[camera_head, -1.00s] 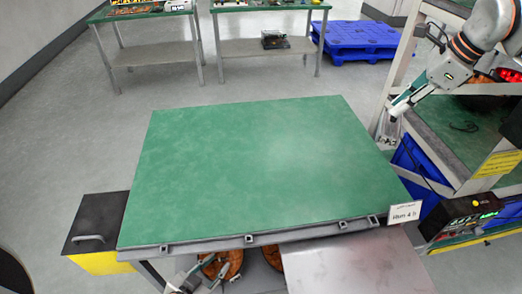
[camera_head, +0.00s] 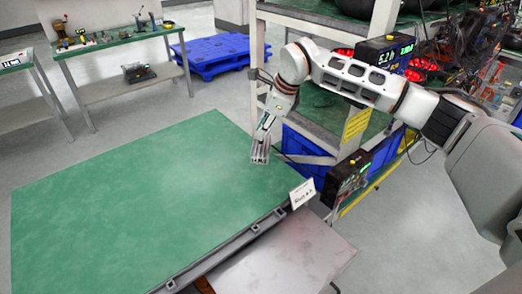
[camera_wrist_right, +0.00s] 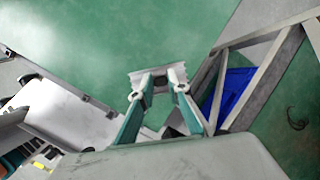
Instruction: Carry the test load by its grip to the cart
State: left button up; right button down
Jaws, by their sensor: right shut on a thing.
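My right gripper (camera_head: 264,134) is shut on a small pale-grey ribbed metal block, the test load (camera_head: 260,153). The block hangs below the fingertips near the far right corner of the green top of the cart (camera_head: 130,205). In the right wrist view the fingertips of the gripper (camera_wrist_right: 158,85) close on the block (camera_wrist_right: 150,77), with the green surface beyond it. I cannot tell the height of the block above the top. The grip part of the load is hidden by the fingers. My left gripper is out of view.
The cart's green top is bare. A sign (camera_head: 302,193) stands at its right edge, beside a grey metal plate (camera_head: 300,258). The rack (camera_head: 345,140) with blue bins and a black display box (camera_head: 347,178) stands close on the right. A blue pallet (camera_head: 212,54) lies behind.

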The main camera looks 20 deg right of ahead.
aim_at(265, 145)
notch_tip(265, 145, down, 8)
jog(key=shift+f, duration=0.2)
jog(key=c, duration=1.9)
grip_release()
jog(key=v, duration=1.2)
jog(key=shift+s, duration=0.1)
